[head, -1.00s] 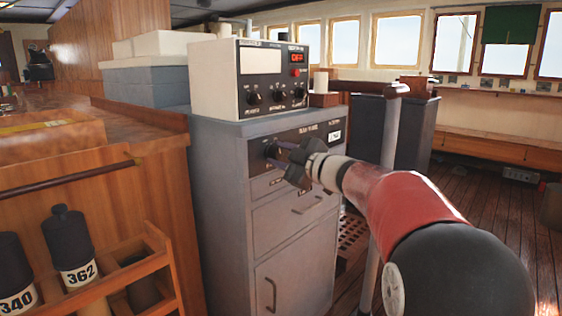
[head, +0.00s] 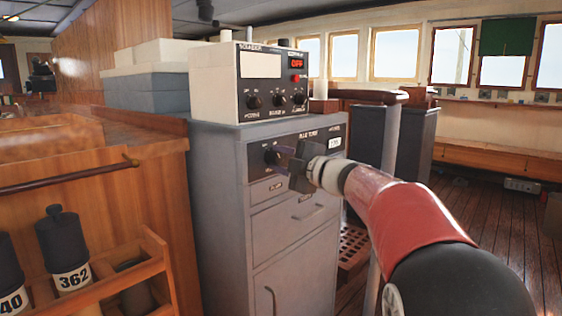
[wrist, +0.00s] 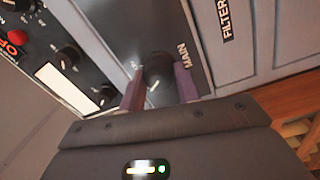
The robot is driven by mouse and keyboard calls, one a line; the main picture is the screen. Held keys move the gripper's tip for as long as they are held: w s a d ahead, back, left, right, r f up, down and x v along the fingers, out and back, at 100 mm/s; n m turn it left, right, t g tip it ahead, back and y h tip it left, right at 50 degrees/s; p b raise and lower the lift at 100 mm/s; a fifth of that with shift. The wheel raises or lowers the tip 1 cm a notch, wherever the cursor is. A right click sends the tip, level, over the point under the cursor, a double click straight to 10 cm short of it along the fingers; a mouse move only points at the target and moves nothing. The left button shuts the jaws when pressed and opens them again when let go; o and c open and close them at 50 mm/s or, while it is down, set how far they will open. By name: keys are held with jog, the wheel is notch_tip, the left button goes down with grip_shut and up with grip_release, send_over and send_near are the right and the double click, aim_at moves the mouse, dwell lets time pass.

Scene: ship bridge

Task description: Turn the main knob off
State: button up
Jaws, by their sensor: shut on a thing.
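The main knob (head: 271,157) is a black dial on the dark upper panel of the grey cabinet. In the wrist view the knob (wrist: 158,72) sits beside the printed word MAIN, with a pale pointer mark on its face. My gripper (head: 279,157) reaches the panel from the right in the head view. In the wrist view the purple fingers of my gripper (wrist: 160,85) are on either side of the knob, shut on it. The fingers hide part of the knob's sides.
A white-and-black instrument box (head: 265,82) with several dials and a red OFF display stands on the grey cabinet (head: 222,200). A wooden counter (head: 150,170) stands close on the left. A grey post (head: 387,150) rises behind my arm. Open floor lies to the right.

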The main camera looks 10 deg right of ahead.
jog(key=o, duration=1)
jog(key=shift+v, duration=3.9)
